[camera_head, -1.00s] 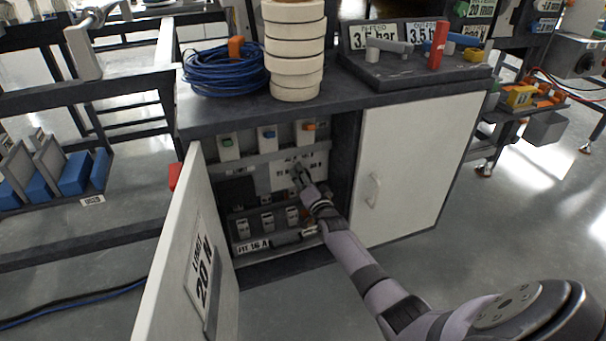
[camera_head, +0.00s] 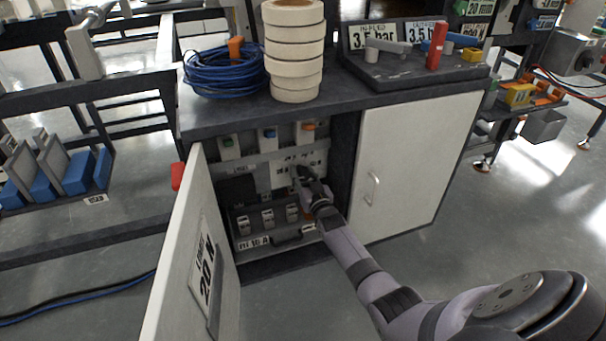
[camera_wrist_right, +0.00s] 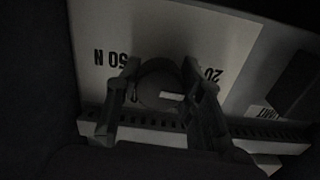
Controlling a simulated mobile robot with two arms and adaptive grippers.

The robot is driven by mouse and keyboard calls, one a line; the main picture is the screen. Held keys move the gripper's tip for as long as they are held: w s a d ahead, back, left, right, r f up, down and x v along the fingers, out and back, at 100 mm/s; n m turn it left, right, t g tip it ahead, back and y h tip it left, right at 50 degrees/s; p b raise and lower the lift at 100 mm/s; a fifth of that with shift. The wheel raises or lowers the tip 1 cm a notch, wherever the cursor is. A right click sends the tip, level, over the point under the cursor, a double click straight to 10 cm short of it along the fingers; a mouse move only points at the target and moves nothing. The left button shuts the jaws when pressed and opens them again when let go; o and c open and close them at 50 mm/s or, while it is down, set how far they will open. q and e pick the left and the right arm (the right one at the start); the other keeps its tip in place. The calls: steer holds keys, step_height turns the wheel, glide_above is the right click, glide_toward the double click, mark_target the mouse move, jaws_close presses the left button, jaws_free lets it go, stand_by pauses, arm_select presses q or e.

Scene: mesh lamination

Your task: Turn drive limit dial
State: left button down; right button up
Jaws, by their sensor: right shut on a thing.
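The drive limit dial (camera_wrist_right: 160,86) is a round dark knob with a pale mark, on a white panel (camera_wrist_right: 95,40) printed with "50 N" and "20". It sits inside the open left bay of the cabinet. My right gripper (camera_wrist_right: 160,95) has one finger on each side of the dial and is shut on it. In the head view my right gripper (camera_head: 300,174) reaches into the bay and hides the dial. My left gripper is not in view.
The open cabinet door (camera_head: 180,275) bears a "LIMIT 20 N" label and stands left of my right arm. The right door (camera_head: 415,165) is closed. Blue cable (camera_head: 222,72) and stacked rolls (camera_head: 294,50) lie on top.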

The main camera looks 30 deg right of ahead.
steer(key=shift+f+n, duration=0.15)
steer(key=shift+n, duration=0.35)
steer(key=o, duration=1.2)
steer(key=shift+s, duration=0.1)
steer(key=v, duration=1.2)
